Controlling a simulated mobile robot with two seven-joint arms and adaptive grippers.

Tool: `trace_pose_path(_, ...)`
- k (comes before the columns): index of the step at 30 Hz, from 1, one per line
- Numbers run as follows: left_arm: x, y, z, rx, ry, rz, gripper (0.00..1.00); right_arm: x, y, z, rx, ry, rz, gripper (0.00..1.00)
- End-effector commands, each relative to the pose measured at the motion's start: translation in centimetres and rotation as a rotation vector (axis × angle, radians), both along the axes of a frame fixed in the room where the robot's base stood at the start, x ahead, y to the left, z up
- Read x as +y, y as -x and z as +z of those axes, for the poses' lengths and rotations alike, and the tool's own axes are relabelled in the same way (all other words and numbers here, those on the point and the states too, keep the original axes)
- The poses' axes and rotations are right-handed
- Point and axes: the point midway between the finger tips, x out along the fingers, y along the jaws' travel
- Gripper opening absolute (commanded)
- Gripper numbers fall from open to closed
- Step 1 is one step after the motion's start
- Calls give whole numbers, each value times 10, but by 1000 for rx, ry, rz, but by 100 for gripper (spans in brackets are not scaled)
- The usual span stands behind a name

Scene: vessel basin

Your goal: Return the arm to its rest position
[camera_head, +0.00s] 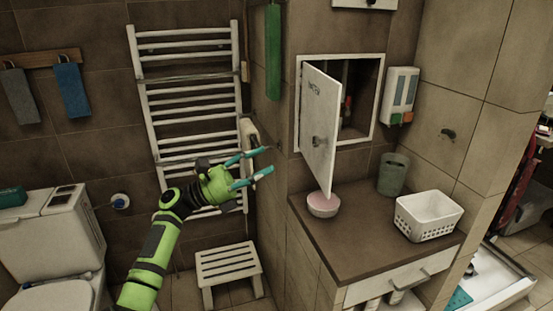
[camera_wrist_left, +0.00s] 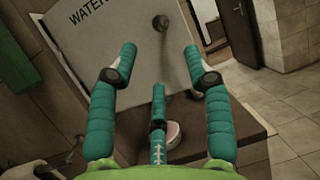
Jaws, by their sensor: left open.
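My left gripper (camera_head: 260,163) reaches up from the bottom left in the head view, in front of the towel radiator. Its teal fingers are spread open, with nothing between them. In the left wrist view the open fingers (camera_wrist_left: 160,70) point toward a white cabinet door (camera_wrist_left: 100,40) marked "WATER". That door (camera_head: 319,130) stands swung open in the head view, to the right of the gripper and apart from it. My right gripper is not in view.
A counter (camera_head: 375,245) holds a pink-topped bowl (camera_head: 323,205), a grey-green cup (camera_head: 393,174) and a white basket (camera_head: 428,216). A white towel radiator (camera_head: 190,100) stands behind my left arm. A white stool (camera_head: 228,265) and a toilet (camera_head: 50,260) stand low nearby.

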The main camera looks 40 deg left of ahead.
Motion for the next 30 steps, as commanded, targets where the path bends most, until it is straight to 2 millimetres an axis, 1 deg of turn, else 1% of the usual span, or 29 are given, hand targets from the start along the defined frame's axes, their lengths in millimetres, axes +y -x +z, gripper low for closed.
trace_pose_path(5, 3, 4, -2, 1, 1, 1, 50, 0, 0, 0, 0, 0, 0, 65)
trace_pose_path(19, 2, 3, -2, 0, 0, 1, 50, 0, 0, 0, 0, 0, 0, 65)
trace_pose_path(20, 3, 3, -3, 2, -1, 2, 50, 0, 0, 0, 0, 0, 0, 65)
trace_pose_path(22, 3, 0, -11, 16, -10, 15, 50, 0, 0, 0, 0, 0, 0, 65)
trace_pose_path(23, 3, -3, -19, 27, -19, 27, 50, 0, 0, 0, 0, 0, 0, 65)
trace_pose_path(26, 4, -18, -61, 95, -81, 91, 50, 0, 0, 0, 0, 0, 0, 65)
trace_pose_path(29, 4, -32, -129, 201, -202, 175, 50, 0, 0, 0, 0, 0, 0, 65)
trace_pose_path(30, 3, -36, -160, 248, -265, 204, 50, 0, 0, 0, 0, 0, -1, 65)
